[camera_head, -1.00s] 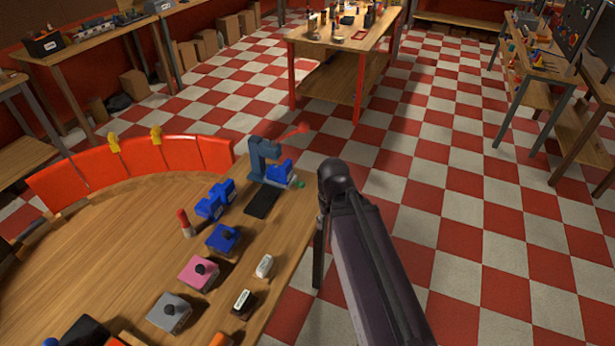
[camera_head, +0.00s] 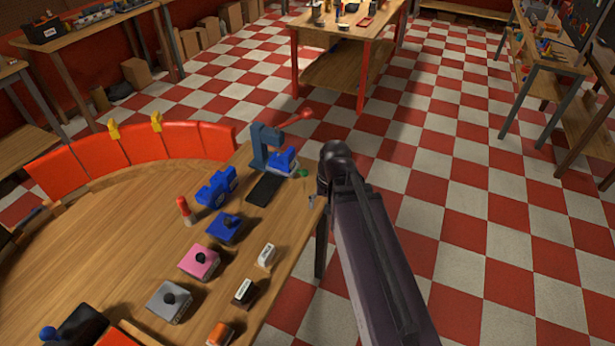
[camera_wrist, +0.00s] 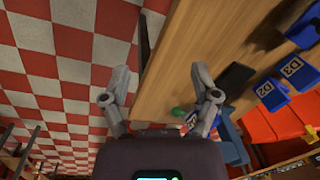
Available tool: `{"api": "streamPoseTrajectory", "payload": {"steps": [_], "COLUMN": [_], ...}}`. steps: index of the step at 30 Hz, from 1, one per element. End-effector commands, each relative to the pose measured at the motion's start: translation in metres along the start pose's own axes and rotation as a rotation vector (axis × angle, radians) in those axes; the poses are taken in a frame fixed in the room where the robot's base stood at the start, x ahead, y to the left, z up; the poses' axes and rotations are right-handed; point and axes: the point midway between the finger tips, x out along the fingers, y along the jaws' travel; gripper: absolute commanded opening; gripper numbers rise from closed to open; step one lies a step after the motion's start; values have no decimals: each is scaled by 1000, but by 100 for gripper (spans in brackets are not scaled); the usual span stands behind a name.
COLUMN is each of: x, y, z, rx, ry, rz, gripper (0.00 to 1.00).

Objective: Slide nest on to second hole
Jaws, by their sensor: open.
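A blue press (camera_head: 262,146) with a red-knobbed lever stands at the far right end of the wooden bench. A blue nest (camera_head: 283,162) sits at its foot on a pale slide with a green knob (camera_head: 302,173). I cannot make out the holes. In the wrist view my gripper (camera_wrist: 160,98) is open and empty. The green knob (camera_wrist: 178,112) shows near the inner side of its right finger, which partly hides the slide and nest. The press also shows in the wrist view (camera_wrist: 232,143), right of that finger. In the head view my arm hides most of my gripper.
A black pad (camera_head: 264,190) lies in front of the press. Blue parts (camera_head: 216,186), a red-tipped bottle (camera_head: 186,211) and several knobbed blocks (camera_head: 200,262) stand along the bench. Orange bins (camera_head: 75,171) line its back. Open checkered floor (camera_head: 450,230) lies to the right.

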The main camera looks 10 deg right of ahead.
Motion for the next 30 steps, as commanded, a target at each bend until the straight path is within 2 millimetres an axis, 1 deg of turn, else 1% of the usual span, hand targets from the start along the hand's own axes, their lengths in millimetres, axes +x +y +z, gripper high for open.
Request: {"api": "streamPoseTrajectory", "payload": {"steps": [1,3,8,12,17,24,27,30], "x": [15,25,48,62,74,81,80,77], "y": [2,2,4,9,21,51,65,76], "z": [-12,-24,-58,-90,-127,-181,-198,-211], "rx": [56,150,399,623,869,1207,1315,1396], "ry": [0,-5,-32,-77,-155,-323,-400,-467], "rz": [-36,-97,-261,-411,-582,-832,-918,-985], "gripper": [78,78,78,78,78,78,78,78]}}
